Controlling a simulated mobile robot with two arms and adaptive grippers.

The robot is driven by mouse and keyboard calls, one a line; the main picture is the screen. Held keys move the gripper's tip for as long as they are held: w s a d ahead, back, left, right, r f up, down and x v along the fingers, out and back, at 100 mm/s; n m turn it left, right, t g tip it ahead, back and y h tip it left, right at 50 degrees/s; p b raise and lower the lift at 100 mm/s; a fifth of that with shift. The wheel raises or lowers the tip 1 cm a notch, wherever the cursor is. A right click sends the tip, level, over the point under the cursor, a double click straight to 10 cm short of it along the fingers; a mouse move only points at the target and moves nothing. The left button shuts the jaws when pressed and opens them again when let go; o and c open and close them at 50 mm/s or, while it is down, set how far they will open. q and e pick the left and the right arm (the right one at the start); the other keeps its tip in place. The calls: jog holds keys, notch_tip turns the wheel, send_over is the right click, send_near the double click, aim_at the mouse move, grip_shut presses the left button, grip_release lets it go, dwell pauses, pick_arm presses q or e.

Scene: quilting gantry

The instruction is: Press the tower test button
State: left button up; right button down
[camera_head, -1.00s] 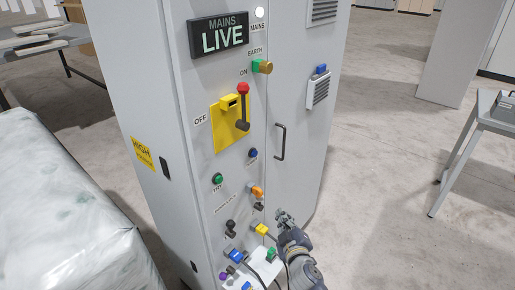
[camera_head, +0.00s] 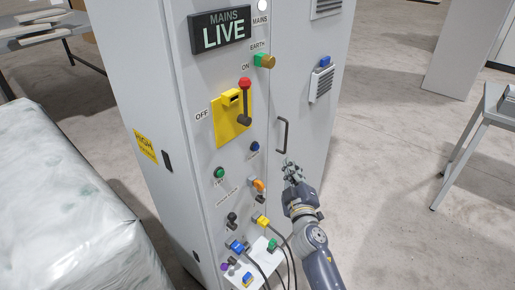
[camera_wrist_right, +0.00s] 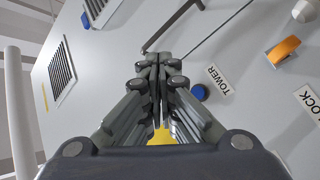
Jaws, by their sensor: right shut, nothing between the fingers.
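The blue button (camera_head: 255,146) sits on the grey cabinet front, left of the door handle, with a small label below it. In the right wrist view the blue button (camera_wrist_right: 199,92) is beside a label reading TOWER (camera_wrist_right: 218,80). My right gripper (camera_head: 290,164) is in front of the cabinet door, below the handle and to the lower right of the button. In the right wrist view its closed fingers (camera_wrist_right: 158,60) are empty, left of the button and apart from it. My left gripper is not in view.
The door handle (camera_head: 283,135) juts out just above my right gripper. An orange knob (camera_head: 258,185), a green button (camera_head: 219,172) and a red-tipped lever (camera_head: 245,100) are on the panel. Cables hang from plugs near a low shelf (camera_head: 262,262).

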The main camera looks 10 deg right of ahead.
aim_at(256, 147)
jog(key=w+a+b, duration=0.3)
jog(key=w+a, duration=0.2)
jog(key=w, duration=0.1)
jog(key=shift+w+a, duration=0.15)
jog(key=shift+w, duration=0.2)
dwell(1.3)
jog(key=shift+w+a, duration=0.25)
jog(key=shift+w, duration=0.1)
jog(key=shift+w+a+b, duration=0.25)
jog(key=shift+w+b, duration=0.05)
jog(key=shift+b, duration=0.35)
dwell(0.4)
dwell(0.4)
jog(key=shift+s+d+p, duration=0.4)
jog(key=shift+s+d, duration=0.1)
jog(key=shift+s, duration=0.2)
